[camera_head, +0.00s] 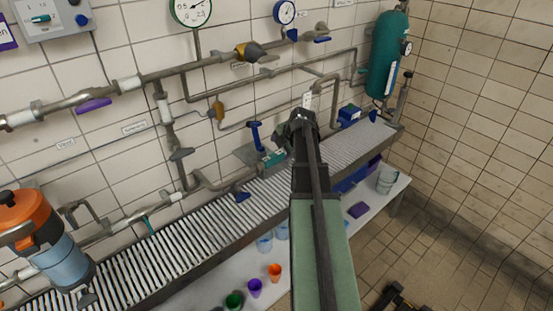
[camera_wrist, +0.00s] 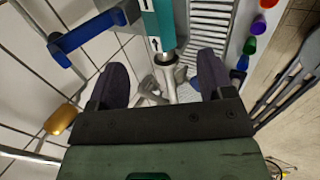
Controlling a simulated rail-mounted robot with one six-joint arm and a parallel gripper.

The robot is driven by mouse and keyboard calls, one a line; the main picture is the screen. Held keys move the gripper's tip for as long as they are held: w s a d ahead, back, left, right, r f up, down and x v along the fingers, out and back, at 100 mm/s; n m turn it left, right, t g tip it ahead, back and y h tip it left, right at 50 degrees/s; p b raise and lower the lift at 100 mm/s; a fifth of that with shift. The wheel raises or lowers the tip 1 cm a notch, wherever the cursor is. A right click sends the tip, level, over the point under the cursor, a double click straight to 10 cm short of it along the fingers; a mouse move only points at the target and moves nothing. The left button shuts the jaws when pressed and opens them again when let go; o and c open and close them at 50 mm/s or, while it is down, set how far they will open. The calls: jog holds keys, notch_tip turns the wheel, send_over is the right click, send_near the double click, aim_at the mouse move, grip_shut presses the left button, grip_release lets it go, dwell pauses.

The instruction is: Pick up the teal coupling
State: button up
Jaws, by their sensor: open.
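The teal coupling (camera_wrist: 159,24) shows in the wrist view as a teal cylinder with a white arrow label. A grey metal pipe end (camera_wrist: 170,72) extends from it between my fingers. What appears to be the same teal part (camera_head: 273,157) lies beside the rack in the head view, just left of my gripper (camera_head: 302,118), partly hidden. My gripper (camera_wrist: 162,82) is open, with its two dark fingers apart. The teal body lies beyond the fingertips in the wrist view. I cannot tell whether the fingers touch the pipe end.
A blue handle (camera_wrist: 92,32) stands close to the left of the coupling; it also shows in the head view (camera_head: 255,134). A slatted roller rack (camera_head: 170,243) runs along the pipe-covered wall. Several coloured cups stand below, including an orange one (camera_head: 274,272).

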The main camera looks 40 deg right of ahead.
aim_at(274, 157)
jog(key=b+x, duration=0.5)
jog(key=x, duration=0.1)
jog(key=shift+s, duration=0.1)
jog(key=b+x, duration=0.4)
jog(key=x, duration=0.1)
jog(key=shift+w+d+f, duration=0.1)
jog(key=shift+w+d, duration=0.05)
jog(key=shift+w, duration=0.05)
jog(key=shift+r, duration=0.2)
jog(key=c, duration=1.2)
